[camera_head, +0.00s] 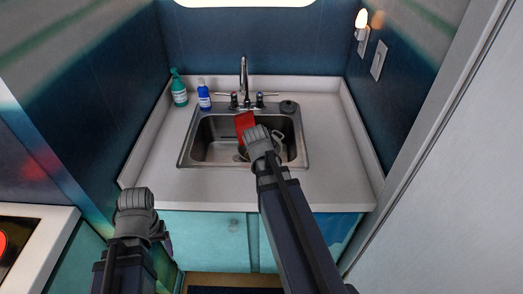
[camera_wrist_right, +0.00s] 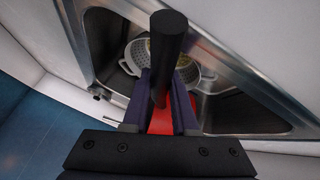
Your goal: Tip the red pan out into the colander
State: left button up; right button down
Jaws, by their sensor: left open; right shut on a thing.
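The light grey colander (camera_wrist_right: 203,77) sits in the sink, partly hidden by the handle and fingers. In the head view the colander (camera_head: 278,147) is mostly behind my right gripper. Something yellowish shows inside it, too small to name. My left gripper (camera_head: 135,198) is open and empty, left of the counter's front edge.
The steel sink (camera_head: 213,152) has a faucet (camera_head: 244,80) behind it. A green bottle (camera_head: 179,90) and a blue bottle (camera_head: 204,97) stand at back left. The counter (camera_head: 335,150) right of the sink is clear.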

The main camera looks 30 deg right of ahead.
jog(key=shift+s+d+f+y, duration=0.1)
jog(key=shift+d+f+y, duration=0.25)
jog(key=shift+f+y, duration=0.05)
jog(key=shift+s+d+m+t+y, duration=0.1)
jog(key=shift+d+m+t+y, duration=0.1)
jog(key=shift+m+t+y, duration=0.15)
jog(key=shift+f, duration=0.1)
jog(key=shift+d, duration=0.1)
dwell(1.8)
